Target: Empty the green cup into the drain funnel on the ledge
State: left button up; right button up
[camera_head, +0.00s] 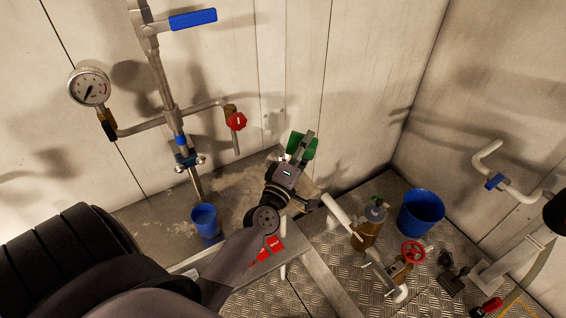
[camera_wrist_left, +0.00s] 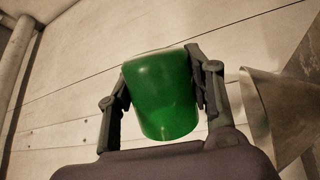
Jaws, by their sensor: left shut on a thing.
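My left gripper (camera_head: 300,146) is shut on the green cup (camera_head: 303,147), above the far part of the ledge (camera_head: 150,217). In the left wrist view the cup (camera_wrist_left: 162,95) sits between the two fingers (camera_wrist_left: 160,92), one on each side. I cannot see into the cup or tell whether it holds anything. A grey metal flared piece, apparently the drain funnel (camera_wrist_left: 285,108), stands right of the cup in the left wrist view, apart from it. In the head view my gripper and wrist hide most of that area. My right gripper is out of view.
A blue cup (camera_head: 205,221) stands on the ledge left of my wrist. A red-handled valve (camera_head: 236,121) and a gauge (camera_head: 89,87) hang on the wall pipes.

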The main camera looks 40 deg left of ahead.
pick_arm(q)
jog(key=shift+a+r+n+y+b, duration=0.15)
jog(key=shift+r+n+y+b, duration=0.2)
jog(key=shift+n, duration=0.65)
jog(key=shift+f, duration=0.15)
jog(key=shift+s+a+f+n+t+y+b, duration=0.1)
jog(key=shift+f+n+t+y+b, duration=0.1)
jog(key=shift+n+b, duration=0.35)
jog(key=shift+s+a+f+n+t+y+b, duration=0.1)
jog(key=shift+f+n+b, duration=0.05)
jog(key=shift+n+b, duration=0.35)
jog(key=shift+a+r+n, duration=0.1)
jog(key=shift+r+n, duration=0.05)
jog(key=shift+n, duration=0.2)
dwell(0.8)
